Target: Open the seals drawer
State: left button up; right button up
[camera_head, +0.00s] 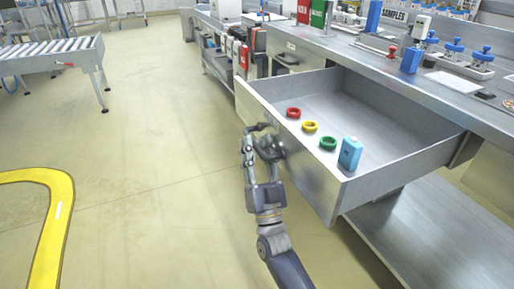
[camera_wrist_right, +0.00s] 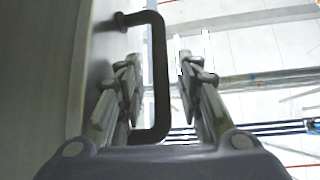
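The seals drawer (camera_head: 398,172) is a grey metal drawer, pulled far out from under the bench in the head view. Inside it lie a red ring (camera_head: 293,113), a yellow ring (camera_head: 309,126) and a green ring (camera_head: 328,143), with a blue bottle (camera_head: 350,153) standing near the front corner. My right gripper (camera_head: 257,136) is at the drawer's front face. In the wrist view the dark handle (camera_wrist_right: 160,75) lies between the two fingers of my right gripper (camera_wrist_right: 157,65), which are apart, with a visible gap on the right side. My left gripper is not in view.
The bench top (camera_head: 350,52) above the drawer holds a blue block (camera_head: 411,60), blue-knobbed fixtures and red and green boxes. A metal lower shelf (camera_head: 430,235) sits below the drawer. A roller conveyor (camera_head: 50,48) stands far left. The floor left of the drawer is clear.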

jog(key=v, duration=1.2)
